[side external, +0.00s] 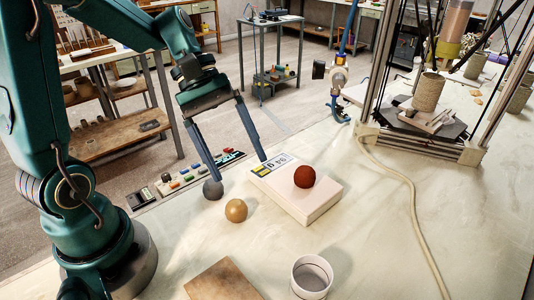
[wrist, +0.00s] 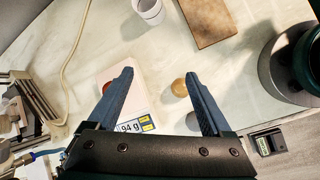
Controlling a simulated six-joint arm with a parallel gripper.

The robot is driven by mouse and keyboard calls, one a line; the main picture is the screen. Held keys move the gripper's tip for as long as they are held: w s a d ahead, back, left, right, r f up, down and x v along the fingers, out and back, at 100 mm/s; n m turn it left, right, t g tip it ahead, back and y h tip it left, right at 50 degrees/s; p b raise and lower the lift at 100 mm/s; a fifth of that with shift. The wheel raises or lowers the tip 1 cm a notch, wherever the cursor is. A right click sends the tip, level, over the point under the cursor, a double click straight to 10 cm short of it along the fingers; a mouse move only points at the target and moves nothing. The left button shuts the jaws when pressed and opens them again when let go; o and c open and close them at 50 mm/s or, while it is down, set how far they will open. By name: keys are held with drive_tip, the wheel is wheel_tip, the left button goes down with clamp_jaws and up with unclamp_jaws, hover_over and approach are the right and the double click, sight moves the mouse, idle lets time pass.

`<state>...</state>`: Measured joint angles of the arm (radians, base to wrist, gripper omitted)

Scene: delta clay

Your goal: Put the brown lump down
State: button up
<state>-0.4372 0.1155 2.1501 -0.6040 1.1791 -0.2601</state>
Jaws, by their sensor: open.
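A reddish-brown ball (side external: 304,177) rests on a white scale (side external: 312,205); in the wrist view my finger hides most of it. The scale's display (wrist: 132,126) reads 94 g. A tan ball (side external: 236,211) lies on the table beside the scale and shows between my fingers in the wrist view (wrist: 179,86). A grey ball (side external: 213,190) lies by one fingertip; I cannot tell whether they touch. Which ball the task calls brown is unclear. My gripper (side external: 241,169) is open and empty, with its fingers spread and pointing down near the scale's display end.
A white cup (side external: 311,277) and a brown board (side external: 223,280) are at the front. A strip with coloured buttons (side external: 190,177) lies behind the grey ball. A pale hose (side external: 408,190) and a framed machine with a clay cylinder (side external: 429,92) stand right. The table between scale and hose is clear.

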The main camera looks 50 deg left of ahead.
drive_tip(key=s+a+r+m+t+y, duration=0.1)
drive_tip(key=s+m+t+y, duration=0.4)
drive_tip(key=m, duration=0.6)
drive_tip(key=shift+s+a+r+m+y, duration=0.15)
drive_tip(key=shift+s+r+m+y, duration=0.25)
drive_tip(key=shift+s+r+y, duration=0.6)
drive_tip(key=shift+o, duration=0.3)
drive_tip(key=shift+s+f, duration=0.1)
drive_tip(key=shift+f, duration=0.15)
idle(1.3)
